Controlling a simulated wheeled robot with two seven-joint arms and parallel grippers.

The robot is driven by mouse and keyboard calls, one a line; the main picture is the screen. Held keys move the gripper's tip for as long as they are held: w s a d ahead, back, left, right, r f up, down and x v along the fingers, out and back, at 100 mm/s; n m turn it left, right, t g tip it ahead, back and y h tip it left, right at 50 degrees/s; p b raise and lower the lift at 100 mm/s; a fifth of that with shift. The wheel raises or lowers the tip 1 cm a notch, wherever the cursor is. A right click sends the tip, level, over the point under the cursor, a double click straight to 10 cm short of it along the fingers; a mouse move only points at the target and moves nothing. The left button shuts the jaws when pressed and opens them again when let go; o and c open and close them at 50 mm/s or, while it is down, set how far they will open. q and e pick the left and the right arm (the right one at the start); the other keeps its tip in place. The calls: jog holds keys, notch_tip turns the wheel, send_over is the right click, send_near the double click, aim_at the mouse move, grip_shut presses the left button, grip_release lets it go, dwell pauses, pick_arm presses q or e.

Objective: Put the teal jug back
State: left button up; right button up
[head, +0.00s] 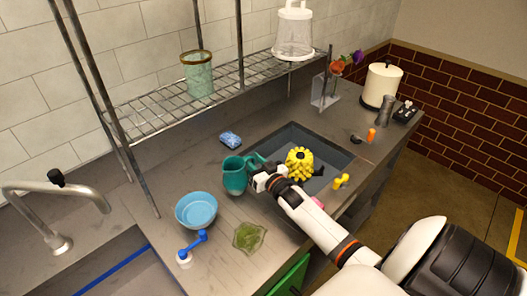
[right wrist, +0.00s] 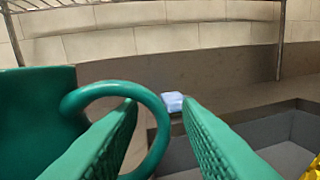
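The teal jug (head: 235,178) stands upright on the grey counter, left of the dark recessed basin, with its handle toward the right. My right gripper (head: 260,178) is at the jug's right side, close to the handle. In the right wrist view the jug's body (right wrist: 35,120) is at the left edge. The jug's looped handle (right wrist: 162,125) reaches between the two green fingers of the right gripper (right wrist: 158,125). The fingers are apart, with a gap visible on the right side of the handle. The left gripper is not in view.
A blue bowl (head: 196,210) and a green dish (head: 249,237) sit near the jug. A blue sponge (head: 230,140) lies behind it. A yellow bumpy object (head: 299,163) is at the basin (head: 335,154).

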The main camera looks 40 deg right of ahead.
jog(key=s, duration=0.3)
jog(key=s+b, duration=0.1)
jog(key=s, duration=0.6)
jog(key=shift+s+a+f, duration=0.15)
jog(key=shift+s+a, duration=0.2)
jog(key=shift+a, duration=0.05)
jog(key=shift+s, duration=0.5)
